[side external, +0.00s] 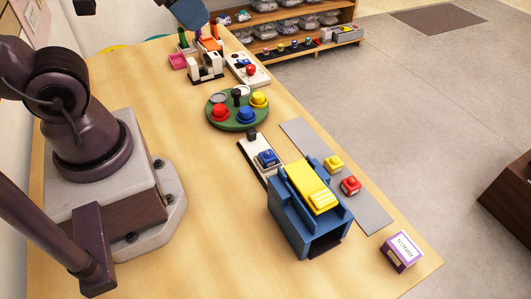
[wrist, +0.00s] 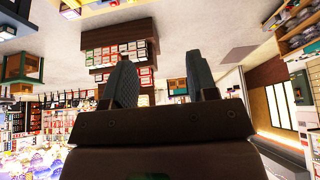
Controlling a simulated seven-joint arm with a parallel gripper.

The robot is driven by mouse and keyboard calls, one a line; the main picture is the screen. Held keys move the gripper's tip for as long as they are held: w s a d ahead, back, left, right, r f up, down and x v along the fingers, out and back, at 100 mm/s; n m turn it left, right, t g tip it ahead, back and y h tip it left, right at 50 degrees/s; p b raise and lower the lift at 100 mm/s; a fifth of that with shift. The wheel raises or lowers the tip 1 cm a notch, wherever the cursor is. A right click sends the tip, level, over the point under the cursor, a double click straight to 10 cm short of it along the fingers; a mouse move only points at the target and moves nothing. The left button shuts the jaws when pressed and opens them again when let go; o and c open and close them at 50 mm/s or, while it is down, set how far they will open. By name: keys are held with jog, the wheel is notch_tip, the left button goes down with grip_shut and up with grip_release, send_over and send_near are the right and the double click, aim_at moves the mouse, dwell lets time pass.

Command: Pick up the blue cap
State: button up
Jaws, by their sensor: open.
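A blue cap (side external: 246,115) sits on a round green tray (side external: 217,120) in the middle of the table, in the side view. A red cap (side external: 221,113) and a yellow cap (side external: 259,99) stand on the same tray, with a dark upright post between them. My gripper (wrist: 160,76) shows in the wrist view with its two grey fingers apart and nothing between them. The wrist view faces the room, and the blue cap is not in it. I cannot make out the fingers in the side view.
A blue box with a yellow top (side external: 312,185) stands in front of the tray. Beside it are a blue button block (side external: 267,158) and a grey strip (side external: 372,214) with small yellow and red blocks. A purple-white box (side external: 401,251) sits near the right edge. The table's left middle is clear.

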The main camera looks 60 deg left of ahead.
dwell(0.3)
jog(key=shift+o, duration=1.1)
